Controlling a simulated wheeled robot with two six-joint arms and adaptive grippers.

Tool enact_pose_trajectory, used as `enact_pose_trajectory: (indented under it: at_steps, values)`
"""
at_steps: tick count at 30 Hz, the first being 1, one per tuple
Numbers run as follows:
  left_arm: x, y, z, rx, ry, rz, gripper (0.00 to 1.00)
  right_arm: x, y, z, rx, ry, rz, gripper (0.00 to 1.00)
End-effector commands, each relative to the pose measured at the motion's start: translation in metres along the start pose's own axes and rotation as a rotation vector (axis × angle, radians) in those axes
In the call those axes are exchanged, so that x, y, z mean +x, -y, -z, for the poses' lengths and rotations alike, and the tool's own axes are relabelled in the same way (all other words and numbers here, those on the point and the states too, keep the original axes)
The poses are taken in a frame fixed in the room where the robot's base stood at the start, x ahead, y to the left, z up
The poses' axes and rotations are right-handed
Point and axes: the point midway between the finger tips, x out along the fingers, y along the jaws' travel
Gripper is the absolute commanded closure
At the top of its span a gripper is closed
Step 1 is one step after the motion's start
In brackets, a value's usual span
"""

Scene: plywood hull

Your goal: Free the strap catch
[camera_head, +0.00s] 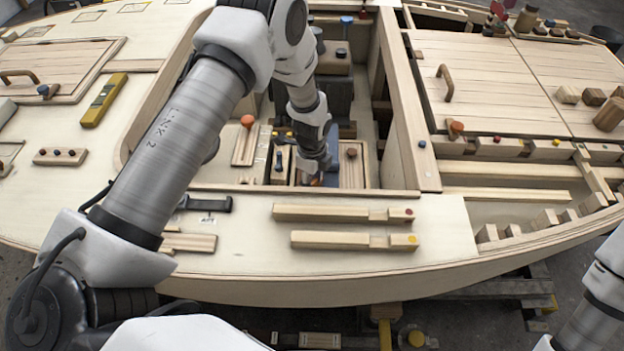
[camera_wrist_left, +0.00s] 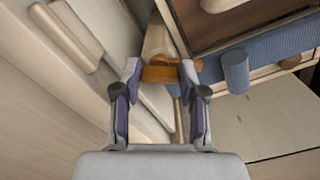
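The strap catch, a short orange-brown wooden bar (camera_wrist_left: 160,74), lies between the fingertips of my left gripper (camera_wrist_left: 161,70) in the left wrist view. Its left end is close by the left fingertip and its right end passes behind the right one. The fingers stand wide apart; I cannot tell whether they touch it. A blue strap (camera_wrist_left: 268,46) runs right from the catch over a wooden box, with a blue cylinder (camera_wrist_left: 235,71) beside it. In the head view my left gripper (camera_head: 317,179) reaches down into the hull's well, hiding the catch. My right gripper is out of view.
The well has wooden walls close around my left gripper, including a front edge (camera_head: 300,190). An orange-knobbed block (camera_head: 245,145) stands to its left. Two wooden bars (camera_head: 330,213) lie on the front deck. A hatch with a handle (camera_head: 446,84) is at right.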

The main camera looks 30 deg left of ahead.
Motion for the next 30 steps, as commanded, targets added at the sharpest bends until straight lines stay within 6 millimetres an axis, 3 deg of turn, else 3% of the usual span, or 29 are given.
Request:
enact_pose_trajectory:
  at_steps: [11, 30]
  values:
    - [0.0004, -0.0007, 0.0001, -0.070, 0.000, -0.001, 0.93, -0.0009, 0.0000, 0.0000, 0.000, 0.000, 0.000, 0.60]
    - [0.0009, -0.0027, 0.0006, -0.463, 0.000, -0.003, 0.93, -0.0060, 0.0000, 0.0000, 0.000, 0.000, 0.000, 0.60]
